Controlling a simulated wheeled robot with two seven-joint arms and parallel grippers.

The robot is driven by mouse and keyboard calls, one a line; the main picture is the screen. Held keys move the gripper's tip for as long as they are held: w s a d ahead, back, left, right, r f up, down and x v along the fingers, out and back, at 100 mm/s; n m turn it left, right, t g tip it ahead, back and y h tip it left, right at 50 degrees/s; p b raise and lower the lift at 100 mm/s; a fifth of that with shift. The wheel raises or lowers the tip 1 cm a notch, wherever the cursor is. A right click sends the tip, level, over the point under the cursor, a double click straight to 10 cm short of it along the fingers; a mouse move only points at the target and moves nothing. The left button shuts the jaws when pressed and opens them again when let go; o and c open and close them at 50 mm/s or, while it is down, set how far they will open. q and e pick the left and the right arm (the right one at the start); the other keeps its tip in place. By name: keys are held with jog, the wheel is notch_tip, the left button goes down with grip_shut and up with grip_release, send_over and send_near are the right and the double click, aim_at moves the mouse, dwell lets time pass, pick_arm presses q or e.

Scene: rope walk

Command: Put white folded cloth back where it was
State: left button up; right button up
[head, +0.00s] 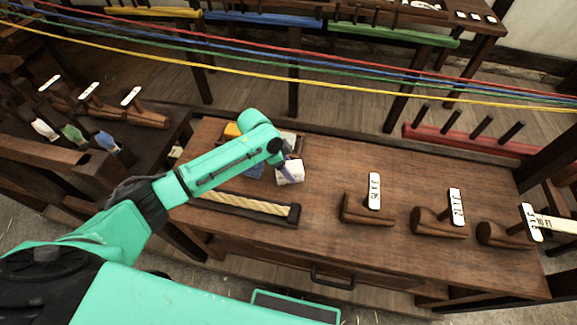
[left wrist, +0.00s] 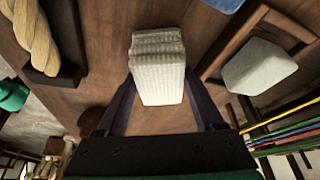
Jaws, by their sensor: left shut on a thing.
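The white folded cloth (head: 290,172) is at the end of my left arm, over the left part of the brown workbench (head: 340,165). My left gripper (head: 288,160) is shut on it. In the left wrist view the ribbed, folded cloth (left wrist: 158,68) sits between the two dark fingers. I cannot tell whether its underside touches the bench. The cloth is outside the wooden-sided tray (left wrist: 228,48), which holds a pale block (left wrist: 258,68). My arm partly hides this tray in the head view. My right gripper is not in view.
A rope in a dark holder (head: 250,205) lies in front of the cloth. Wooden pieces with white tags (head: 374,190) stand to the right. A yellow block (head: 232,130) shows behind my arm. Coloured ropes (head: 300,70) stretch across behind the bench. The bench between cloth and tagged pieces is clear.

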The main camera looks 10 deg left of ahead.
pick_arm(q)
jog(key=o, duration=1.3)
jog(key=v, duration=1.2)
jog(key=shift+b, duration=0.4)
jog(key=shift+a, duration=0.1)
